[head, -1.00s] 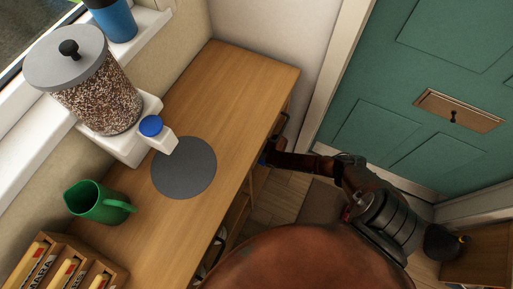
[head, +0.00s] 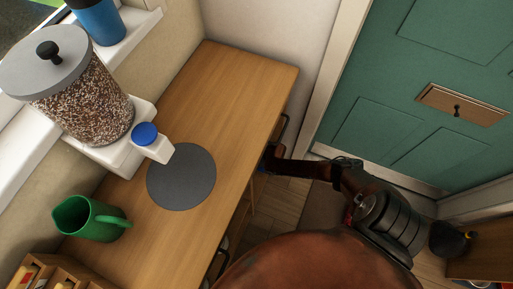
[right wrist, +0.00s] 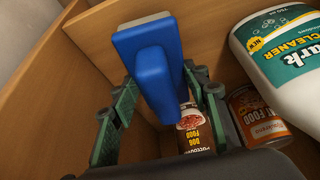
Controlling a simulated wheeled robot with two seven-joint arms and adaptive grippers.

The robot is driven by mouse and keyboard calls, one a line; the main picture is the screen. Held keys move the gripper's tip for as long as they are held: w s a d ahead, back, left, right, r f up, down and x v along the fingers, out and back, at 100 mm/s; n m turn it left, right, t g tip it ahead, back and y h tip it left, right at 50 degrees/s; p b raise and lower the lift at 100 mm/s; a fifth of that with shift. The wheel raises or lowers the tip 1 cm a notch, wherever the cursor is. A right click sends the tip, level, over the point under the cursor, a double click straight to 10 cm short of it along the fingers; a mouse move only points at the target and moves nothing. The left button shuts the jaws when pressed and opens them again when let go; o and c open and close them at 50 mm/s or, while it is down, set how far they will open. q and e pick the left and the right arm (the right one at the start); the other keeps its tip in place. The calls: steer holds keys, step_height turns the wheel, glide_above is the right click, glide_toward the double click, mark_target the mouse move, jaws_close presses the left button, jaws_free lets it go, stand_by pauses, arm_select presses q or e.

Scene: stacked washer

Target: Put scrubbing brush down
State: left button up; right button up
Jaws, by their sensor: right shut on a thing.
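A blue scrubbing brush (right wrist: 150,70) with a pale edge at its top shows in the right wrist view. My right gripper (right wrist: 160,80) has its green fingers on both sides of the brush and is shut on it. The brush is upright in the picture, in front of a wooden panel inside a wooden compartment. I cannot tell whether it touches the compartment. My left gripper is not in view.
A dog food can (right wrist: 195,130) stands just beyond the fingers. Another can (right wrist: 258,115) and a white cleaner bottle (right wrist: 285,60) are at the right. On the counter are a dispenser (head: 85,100), a green jug (head: 85,218) and a dark round mat (head: 182,178). A green door (head: 400,90) is at the right.

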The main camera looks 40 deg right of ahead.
steer(key=shift+f, duration=0.25)
steer(key=o, duration=1.5)
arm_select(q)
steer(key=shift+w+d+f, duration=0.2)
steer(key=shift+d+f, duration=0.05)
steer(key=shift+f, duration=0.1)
arm_select(e)
steer(key=shift+o, duration=0.2)
steer(key=shift+r, duration=0.15)
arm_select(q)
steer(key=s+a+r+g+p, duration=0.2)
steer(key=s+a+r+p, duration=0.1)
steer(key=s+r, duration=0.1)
arm_select(e)
steer(key=v, duration=0.4)
steer(key=shift+w+a+r, duration=0.1)
steer(key=shift+w+r, duration=0.15)
steer(key=shift+r, duration=0.15)
steer(key=p+v, duration=0.2)
steer(key=v, duration=0.1)
steer(key=shift+s+a+r, duration=0.15)
steer(key=shift+s, duration=0.05)
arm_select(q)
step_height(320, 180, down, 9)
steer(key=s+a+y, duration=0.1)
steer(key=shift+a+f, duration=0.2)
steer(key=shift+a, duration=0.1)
